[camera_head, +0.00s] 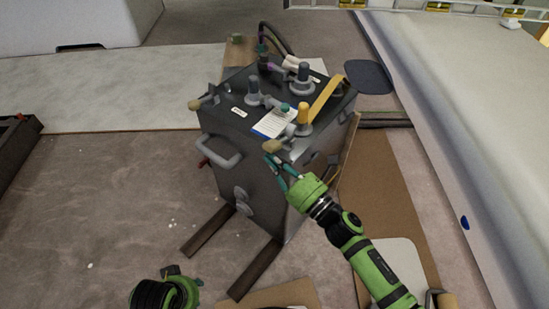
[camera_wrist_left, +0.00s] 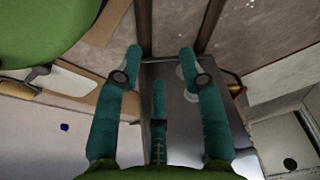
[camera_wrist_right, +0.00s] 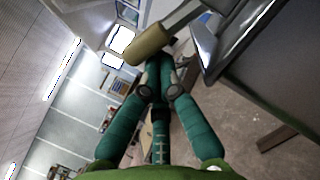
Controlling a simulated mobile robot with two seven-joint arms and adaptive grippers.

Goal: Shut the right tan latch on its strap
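A dark box (camera_head: 270,180) stands on the floor in the head view. The right latch (camera_head: 272,146) is a grey lever with a tan end, sticking out from the box's near top corner. Its tan end also shows large in the right wrist view (camera_wrist_right: 148,44). My right gripper (camera_head: 274,160) is just below this tan end, its teal fingers drawn together with nothing visible between them; I cannot tell whether they touch the latch. The strap under the lever is not clear. My left gripper (camera_wrist_left: 160,52) is open and empty; the box's metal side shows beyond it.
A second tan-ended latch (camera_head: 195,104) sticks out at the box's left. A yellow lever (camera_head: 325,98), grey fittings and a white label (camera_head: 274,122) are on the lid. A grey handle (camera_head: 220,155) juts from the front. Wooden bars (camera_head: 255,270) lie below.

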